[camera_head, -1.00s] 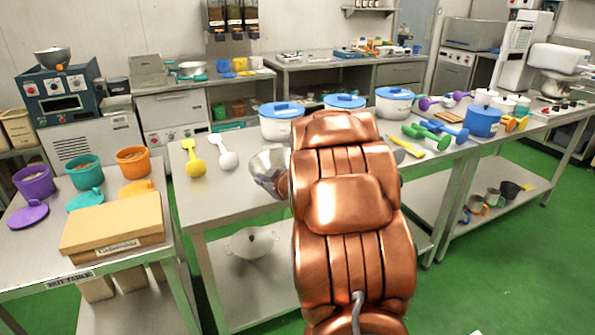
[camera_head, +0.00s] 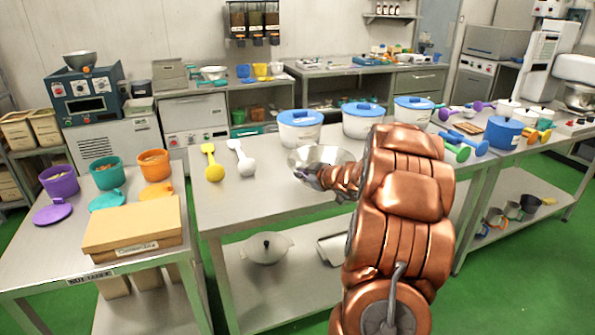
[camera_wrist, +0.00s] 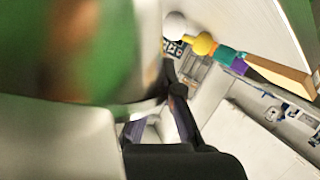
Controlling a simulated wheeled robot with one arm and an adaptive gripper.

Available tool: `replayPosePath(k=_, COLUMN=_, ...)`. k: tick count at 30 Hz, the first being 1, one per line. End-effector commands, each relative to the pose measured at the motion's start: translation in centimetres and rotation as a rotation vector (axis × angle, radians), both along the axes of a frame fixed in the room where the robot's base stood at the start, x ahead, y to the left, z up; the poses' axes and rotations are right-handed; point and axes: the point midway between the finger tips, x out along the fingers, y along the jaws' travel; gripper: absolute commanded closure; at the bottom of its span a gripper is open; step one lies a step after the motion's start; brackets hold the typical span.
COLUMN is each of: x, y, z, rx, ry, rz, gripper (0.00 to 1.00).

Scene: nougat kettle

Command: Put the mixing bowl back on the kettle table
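A shiny steel mixing bowl (camera_head: 318,156) is at the end of my arm in the head view, over the middle steel table (camera_head: 240,205). My gripper (camera_head: 308,178) is at the bowl's near left rim, partly hidden by my copper arm. In the wrist view the bowl (camera_wrist: 70,60) fills the left side, blurred and reflecting green. The dark fingers of my gripper (camera_wrist: 165,108) close around its rim. The bowl looks roughly upright; I cannot tell whether its base touches the table. No label marks the middle table as the kettle table.
White pots with blue lids (camera_head: 300,130) line the table's back edge. Yellow (camera_head: 212,165) and white (camera_head: 243,160) scoops lie left of the bowl. The nut table (camera_head: 60,250) is at left.

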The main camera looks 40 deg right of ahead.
Motion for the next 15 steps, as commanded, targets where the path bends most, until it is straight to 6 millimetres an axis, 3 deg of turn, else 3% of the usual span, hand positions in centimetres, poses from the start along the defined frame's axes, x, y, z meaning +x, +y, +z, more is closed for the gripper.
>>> replayPosePath(k=15, x=6.1, y=-3.5, z=-0.5, rx=0.000, ry=0.001, rz=0.000, gripper=1.00)
